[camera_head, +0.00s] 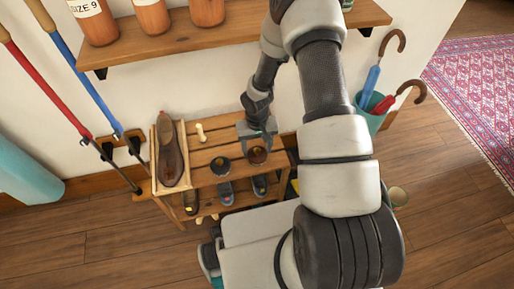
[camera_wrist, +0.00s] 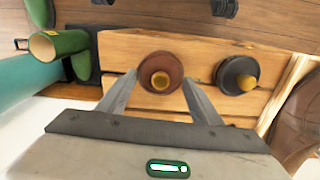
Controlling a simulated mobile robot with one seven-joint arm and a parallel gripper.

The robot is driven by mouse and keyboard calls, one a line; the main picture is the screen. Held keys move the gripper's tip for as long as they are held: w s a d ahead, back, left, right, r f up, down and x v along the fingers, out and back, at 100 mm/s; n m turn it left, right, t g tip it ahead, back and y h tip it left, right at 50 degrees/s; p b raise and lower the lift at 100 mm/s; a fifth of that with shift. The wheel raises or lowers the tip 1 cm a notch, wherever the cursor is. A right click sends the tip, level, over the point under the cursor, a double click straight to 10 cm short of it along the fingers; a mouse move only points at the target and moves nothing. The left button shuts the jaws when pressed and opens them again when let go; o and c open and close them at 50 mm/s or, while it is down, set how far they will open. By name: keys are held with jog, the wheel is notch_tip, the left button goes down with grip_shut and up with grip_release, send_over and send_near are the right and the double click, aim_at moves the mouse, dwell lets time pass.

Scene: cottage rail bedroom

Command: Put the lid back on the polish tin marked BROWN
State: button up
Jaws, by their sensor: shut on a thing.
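A round red-brown lid-like piece (camera_wrist: 150,66) with a yellowish knob sits between my fingertips in the wrist view. In the head view, the brown round piece (camera_head: 257,156) is at the right end of the rack top, just below my gripper (camera_head: 262,136). My gripper (camera_wrist: 160,77) is shut on this brown piece. I cannot tell if a tin is under it or if they touch. A dark round tin (camera_head: 220,166) with a yellowish knob stands beside it, and it also shows in the wrist view (camera_wrist: 231,70). I can read no marking on either.
The slatted wooden rack (camera_head: 207,185) holds a brown shoe (camera_head: 172,160) in a tray at left, a pale small item (camera_head: 201,133) at the back, and shoes below. A wall shelf (camera_head: 160,46) with jars hangs above. An umbrella stand (camera_head: 369,117) is to the right.

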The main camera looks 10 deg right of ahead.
dwell(0.4)
jog(key=o, duration=1.6)
jog(key=shift+c, duration=0.2)
jog(key=shift+r+p, duration=2.4)
jog(key=shift+r, duration=1.1)
jog(key=shift+c, duration=0.4)
grip_shut()
